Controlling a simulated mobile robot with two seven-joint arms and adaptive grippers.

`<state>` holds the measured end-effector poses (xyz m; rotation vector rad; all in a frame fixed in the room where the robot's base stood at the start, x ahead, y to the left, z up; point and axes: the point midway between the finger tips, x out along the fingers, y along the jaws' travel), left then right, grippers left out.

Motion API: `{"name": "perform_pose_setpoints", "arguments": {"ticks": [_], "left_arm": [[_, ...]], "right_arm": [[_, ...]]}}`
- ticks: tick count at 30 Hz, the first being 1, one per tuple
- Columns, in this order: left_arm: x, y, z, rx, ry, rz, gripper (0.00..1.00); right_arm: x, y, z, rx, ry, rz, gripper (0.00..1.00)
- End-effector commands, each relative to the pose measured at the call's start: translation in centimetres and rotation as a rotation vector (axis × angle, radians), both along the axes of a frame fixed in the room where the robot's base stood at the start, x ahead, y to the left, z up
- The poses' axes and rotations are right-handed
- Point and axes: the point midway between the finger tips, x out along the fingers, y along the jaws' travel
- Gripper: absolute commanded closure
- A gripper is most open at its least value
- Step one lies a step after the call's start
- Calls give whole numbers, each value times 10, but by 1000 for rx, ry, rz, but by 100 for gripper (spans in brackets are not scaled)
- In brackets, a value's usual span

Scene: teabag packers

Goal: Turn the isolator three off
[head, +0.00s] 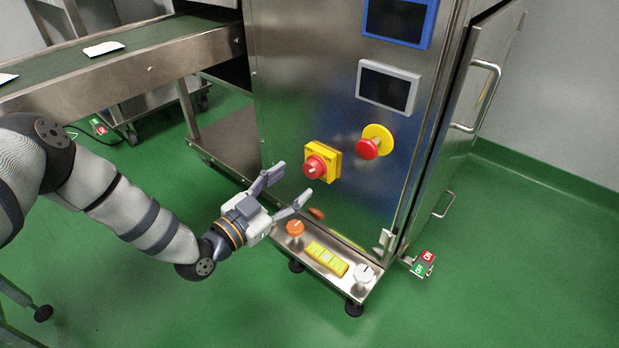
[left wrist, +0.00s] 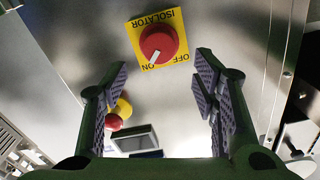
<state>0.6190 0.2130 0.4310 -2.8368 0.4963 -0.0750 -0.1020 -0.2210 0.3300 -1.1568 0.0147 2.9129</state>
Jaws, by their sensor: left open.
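The isolator is a red round knob (head: 315,167) on a yellow square plate (head: 326,150), on the steel front of the machine. In the left wrist view the isolator knob (left wrist: 158,44) shows upside down with the words ISOLATOR, ON and OFF on its plate. Its white mark points toward ON. My left gripper (head: 284,184) is open and empty, to the lower left of the knob, with its fingers toward it and apart from it. In the left wrist view the knob shows between and beyond the fingers of the left gripper (left wrist: 160,72). My right gripper is not in view.
A red emergency button (head: 368,148) on a yellow disc sits right of the isolator, below a white-framed screen (head: 388,87). A low steel shelf (head: 310,266) with an orange knob (head: 295,228) juts out below. A conveyor (head: 150,57) runs at the upper left.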

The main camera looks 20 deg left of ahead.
Motion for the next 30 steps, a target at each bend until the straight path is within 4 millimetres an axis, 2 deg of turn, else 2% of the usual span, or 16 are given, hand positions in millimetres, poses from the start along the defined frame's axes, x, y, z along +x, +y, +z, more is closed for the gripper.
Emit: {"name": "perform_pose_setpoints", "arguments": {"ticks": [1,3,7,11,18,24,25,30], "left_arm": [[12,-5,-6,0,2,-2,46],[26,-10,-6,-1,3,-1,46],[46,-18,-5,-2,4,-1,46],[55,-21,-3,-1,5,-1,46],[56,-21,-1,-2,5,-1,46],[55,-21,-2,-2,6,-1,92],[55,-21,-2,-2,6,-1,94],[55,-21,-2,-6,8,-1,94]], "right_arm": [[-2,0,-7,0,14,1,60],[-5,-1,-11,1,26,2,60],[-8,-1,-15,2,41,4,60],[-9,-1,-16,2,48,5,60],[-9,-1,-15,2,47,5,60],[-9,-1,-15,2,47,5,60],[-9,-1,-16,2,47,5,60],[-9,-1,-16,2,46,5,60]]}}
